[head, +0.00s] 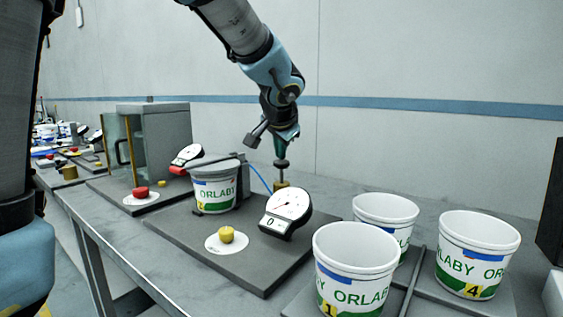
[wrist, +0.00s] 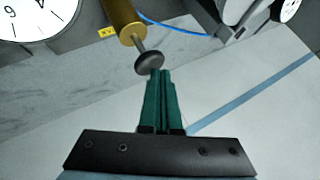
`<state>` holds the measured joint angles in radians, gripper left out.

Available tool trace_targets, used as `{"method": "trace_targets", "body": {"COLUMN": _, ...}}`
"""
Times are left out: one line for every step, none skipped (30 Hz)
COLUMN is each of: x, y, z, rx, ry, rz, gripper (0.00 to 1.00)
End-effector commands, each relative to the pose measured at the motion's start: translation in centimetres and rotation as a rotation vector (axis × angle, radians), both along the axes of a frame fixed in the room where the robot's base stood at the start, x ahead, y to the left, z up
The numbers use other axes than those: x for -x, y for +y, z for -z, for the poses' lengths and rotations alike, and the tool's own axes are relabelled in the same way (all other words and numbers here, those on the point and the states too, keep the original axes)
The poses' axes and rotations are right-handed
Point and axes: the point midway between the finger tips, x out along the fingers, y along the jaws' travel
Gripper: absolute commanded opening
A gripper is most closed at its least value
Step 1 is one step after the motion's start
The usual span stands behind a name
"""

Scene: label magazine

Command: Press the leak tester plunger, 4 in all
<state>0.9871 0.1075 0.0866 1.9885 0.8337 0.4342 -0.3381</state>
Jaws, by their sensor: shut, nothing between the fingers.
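The leak tester plunger (wrist: 149,61) has a dark round knob on a thin rod above a brass body (wrist: 124,20). In the head view the dark knob (head: 281,165) sits just below my gripper (head: 280,148), behind the dial gauge. The gripper (wrist: 161,74) is shut and empty, pointing down, with its fingertips close to the knob; I cannot tell whether they touch it. The tester's dial (head: 287,208) has a small display reading 0. A white tub (head: 214,192) marked ORLABY stands under the tester's lid plate on the dark base.
Several white tubs, including the front tub (head: 355,270) and the tub numbered 4 (head: 477,255), stand at the right. A yellow button (head: 226,235) is at the base's front. A grey cabinet (head: 160,140) and red button (head: 141,192) are left. A blue hose (wrist: 172,27) runs beside the plunger.

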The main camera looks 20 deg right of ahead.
Motion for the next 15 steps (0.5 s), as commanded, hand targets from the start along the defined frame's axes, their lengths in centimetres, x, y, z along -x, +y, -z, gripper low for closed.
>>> {"method": "trace_targets", "body": {"x": 0.00, "y": 0.02, "z": 0.16, "rx": -0.001, "ry": 0.000, "rz": -0.001, "gripper": 0.00}}
{"method": "trace_targets", "body": {"x": -0.01, "y": 0.03, "z": 0.19, "rx": -0.001, "ry": 0.000, "rz": -0.001, "gripper": 0.00}}
{"method": "trace_targets", "body": {"x": -0.01, "y": 0.03, "z": 0.23, "rx": -0.001, "ry": 0.000, "rz": -0.001, "gripper": 0.00}}
{"method": "trace_targets", "body": {"x": 0.00, "y": 0.03, "z": 0.27, "rx": -0.001, "ry": 0.000, "rz": -0.001, "gripper": 0.00}}
{"method": "trace_targets", "body": {"x": 0.00, "y": 0.03, "z": 0.30, "rx": -0.001, "ry": 0.000, "rz": -0.001, "gripper": 0.00}}
{"method": "trace_targets", "body": {"x": 0.00, "y": 0.03, "z": 0.34, "rx": -0.001, "ry": 0.000, "rz": -0.001, "gripper": 0.00}}
{"method": "trace_targets", "body": {"x": 0.00, "y": 0.04, "z": 0.37, "rx": -0.001, "ry": 0.000, "rz": -0.001, "gripper": 0.00}}
{"method": "trace_targets", "body": {"x": -0.01, "y": 0.03, "z": 0.41, "rx": -0.001, "ry": 0.000, "rz": -0.001, "gripper": 0.00}}
{"method": "trace_targets", "body": {"x": 0.00, "y": 0.04, "z": 0.45, "rx": -0.001, "ry": 0.000, "rz": -0.001, "gripper": 0.00}}
{"method": "trace_targets", "body": {"x": -0.01, "y": 0.03, "z": 0.48, "rx": -0.001, "ry": 0.000, "rz": -0.001, "gripper": 0.00}}
{"method": "trace_targets", "body": {"x": -0.01, "y": 0.04, "z": 0.51, "rx": -0.001, "ry": 0.001, "rz": -0.001, "gripper": 0.00}}
{"method": "trace_targets", "body": {"x": -0.01, "y": 0.04, "z": 0.55, "rx": -0.001, "ry": 0.001, "rz": -0.001, "gripper": 0.00}}
{"method": "trace_targets", "body": {"x": 0.00, "y": 0.04, "z": 0.59, "rx": -0.001, "ry": 0.001, "rz": -0.001, "gripper": 0.00}}
{"method": "trace_targets", "body": {"x": 0.00, "y": 0.04, "z": 0.62, "rx": -0.001, "ry": 0.001, "rz": -0.001, "gripper": 0.00}}
{"method": "trace_targets", "body": {"x": 0.00, "y": 0.04, "z": 0.66, "rx": -0.001, "ry": 0.001, "rz": -0.001, "gripper": 0.00}}
